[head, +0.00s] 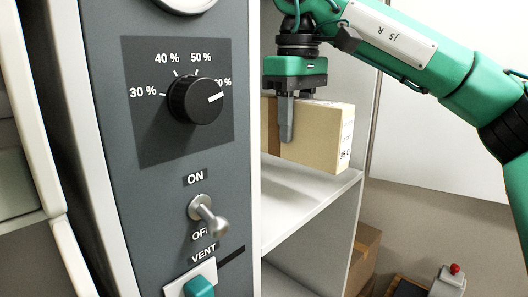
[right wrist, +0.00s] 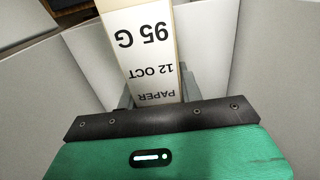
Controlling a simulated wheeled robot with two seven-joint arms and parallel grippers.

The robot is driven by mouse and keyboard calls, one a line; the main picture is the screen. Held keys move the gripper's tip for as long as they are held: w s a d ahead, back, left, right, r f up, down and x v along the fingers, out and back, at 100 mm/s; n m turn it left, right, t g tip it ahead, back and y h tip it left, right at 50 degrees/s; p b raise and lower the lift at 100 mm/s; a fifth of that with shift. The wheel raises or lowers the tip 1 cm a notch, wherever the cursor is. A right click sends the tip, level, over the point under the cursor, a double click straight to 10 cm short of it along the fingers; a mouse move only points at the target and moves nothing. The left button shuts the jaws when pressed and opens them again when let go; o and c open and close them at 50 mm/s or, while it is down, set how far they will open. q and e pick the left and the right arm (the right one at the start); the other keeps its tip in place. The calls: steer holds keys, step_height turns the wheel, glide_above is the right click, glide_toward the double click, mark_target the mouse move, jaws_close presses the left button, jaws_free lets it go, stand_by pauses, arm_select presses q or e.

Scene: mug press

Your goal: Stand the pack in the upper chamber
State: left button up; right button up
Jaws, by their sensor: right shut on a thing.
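The pack is a tan box (head: 318,140) with a white printed label on its end face. In the right wrist view the pack (right wrist: 143,50) shows upside-down print reading "95 G", "12 OCT" and "PAPER". My right gripper (head: 290,115) points down and is shut on the pack, one grey finger across its near face. The upper chamber is the open space above a white shelf (head: 308,192), right of the control panel. The pack is at this space, over the shelf; whether its hidden underside touches the shelf I cannot tell. My left gripper is not in view.
The grey control panel (head: 160,220) stands close on the left, with a black dial (head: 196,100), a metal toggle lever (head: 207,215) and a green vent button (head: 199,287). A lower compartment lies under the shelf. A cardboard box (head: 364,258) and a red-buttoned box (head: 449,281) are at lower right.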

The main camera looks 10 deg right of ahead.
mark_target(267, 152)
steer(key=w+a, duration=0.2)
steer(key=w, duration=0.1)
steer(key=w+a, duration=0.1)
steer(key=w, duration=0.1)
steer(key=shift+a+r, duration=0.1)
steer(key=shift+a, duration=0.2)
step_height(267, 152, down, 2)
steer(key=shift+f, duration=0.15)
steer(key=shift+d+f, duration=0.1)
steer(key=shift+f, duration=0.25)
steer(key=shift+d+f, duration=0.15)
steer(key=shift+f, duration=0.35)
steer(key=f, duration=0.2)
steer(key=shift+a+f, duration=0.2)
steer(key=shift+f, duration=0.1)
steer(key=shift+w+f, duration=0.2)
steer(key=shift+f, duration=0.05)
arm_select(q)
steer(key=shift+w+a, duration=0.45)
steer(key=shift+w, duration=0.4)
arm_select(e)
steer(key=shift+s, duration=0.1)
steer(key=o, duration=1.2)
steer(key=shift+f, duration=0.15)
